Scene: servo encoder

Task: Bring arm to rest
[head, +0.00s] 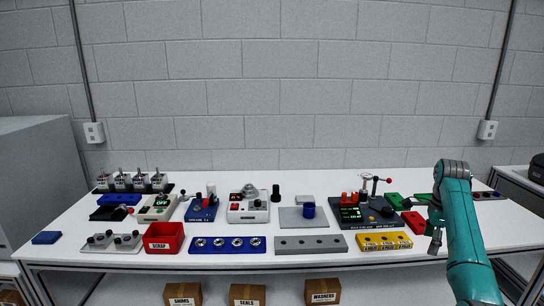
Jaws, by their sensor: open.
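My arm is teal and rises from the lower right of the head view, bending over at the top. My gripper (434,243) hangs down from it near the front right of the white table (120,237). It looks dark and small, and it is open with nothing seen between its fingers. It is beside the yellow block (384,241) and the red block (413,222), to their right. Part of the table's right side is hidden behind my arm.
A red scrap bin (164,238), a blue tray (228,245) with several round parts, a grey plate (310,245) and several devices fill the table. A dark device with a green display (352,214) stands left of my arm. Labelled cardboard boxes (247,294) sit below.

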